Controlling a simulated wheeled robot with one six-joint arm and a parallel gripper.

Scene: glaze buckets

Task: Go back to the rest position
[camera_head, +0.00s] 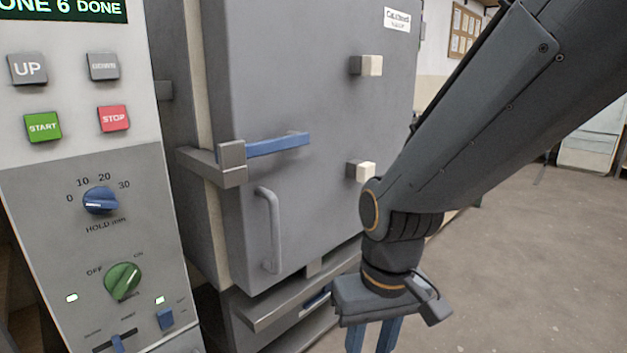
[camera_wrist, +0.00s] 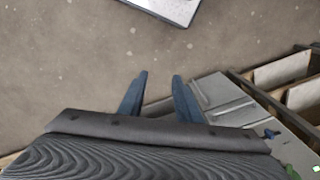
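My gripper (camera_head: 375,338) hangs pointing down at the lower right of the head view, in front of the grey kiln (camera_head: 325,110) and a little right of its door handle. Its blue fingers are cut off by the bottom edge there. In the wrist view my gripper (camera_wrist: 158,95) shows two blue fingers apart with bare floor between the tips and nothing held. The kiln door looks closed, with a blue-handled latch (camera_head: 278,144) across its left edge and a grey pull handle (camera_head: 270,230) below it.
A control panel (camera_head: 95,190) stands at the left with UP, START and STOP buttons, a blue dial (camera_head: 101,200) and a green knob (camera_head: 122,281). Its display (camera_head: 65,9) reads "ONE 6 DONE". Open floor (camera_head: 530,270) lies to the right. Wooden shelving (camera_wrist: 290,80) shows at the right of the wrist view.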

